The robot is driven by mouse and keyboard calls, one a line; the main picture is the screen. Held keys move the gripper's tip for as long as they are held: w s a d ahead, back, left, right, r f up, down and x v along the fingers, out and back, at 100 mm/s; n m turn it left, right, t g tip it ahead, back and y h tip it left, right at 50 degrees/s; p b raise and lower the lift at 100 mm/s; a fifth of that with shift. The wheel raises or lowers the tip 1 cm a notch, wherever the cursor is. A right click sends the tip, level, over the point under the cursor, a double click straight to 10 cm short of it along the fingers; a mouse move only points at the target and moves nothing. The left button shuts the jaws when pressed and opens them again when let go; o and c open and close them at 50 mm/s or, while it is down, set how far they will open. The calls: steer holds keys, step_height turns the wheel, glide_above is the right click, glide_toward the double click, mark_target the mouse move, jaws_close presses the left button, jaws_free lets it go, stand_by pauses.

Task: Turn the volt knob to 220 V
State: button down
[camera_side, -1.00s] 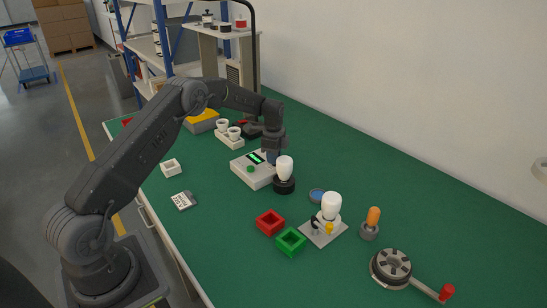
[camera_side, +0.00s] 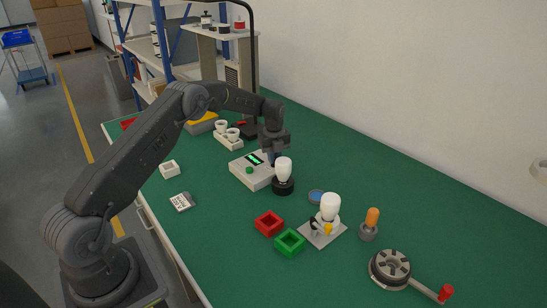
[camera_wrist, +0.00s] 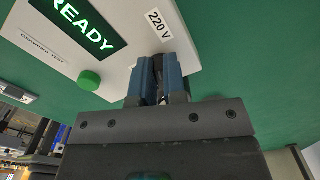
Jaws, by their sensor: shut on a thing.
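The volt knob (camera_wrist: 160,88) is a dark piece on the white tester box (camera_wrist: 150,50), mostly hidden between the blue fingertips. My gripper (camera_wrist: 160,78) is shut on it at the box's edge in the wrist view. A "220 V" label (camera_wrist: 159,23) sits just beyond the fingertips. The knob's pointer is hidden, so I cannot tell its setting. The box's display (camera_wrist: 85,25) reads READY in green. In the side view my gripper (camera_side: 273,160) reaches down to the right end of the tester box (camera_side: 247,178).
A green button (camera_wrist: 89,80) is on the box close to the fingers. A white bulb in a black socket (camera_side: 283,175) stands right beside the box and gripper. A holder with white cups (camera_side: 229,140) stands behind. Red (camera_side: 269,223) and green (camera_side: 290,243) trays lie in front.

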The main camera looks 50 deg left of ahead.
steer(key=shift+w+d+m, duration=0.1)
steer(key=shift+m, duration=0.9)
steer(key=c, duration=1.2)
jaws_free()
step_height(320, 180, up, 14)
steer(key=shift+f, duration=0.1)
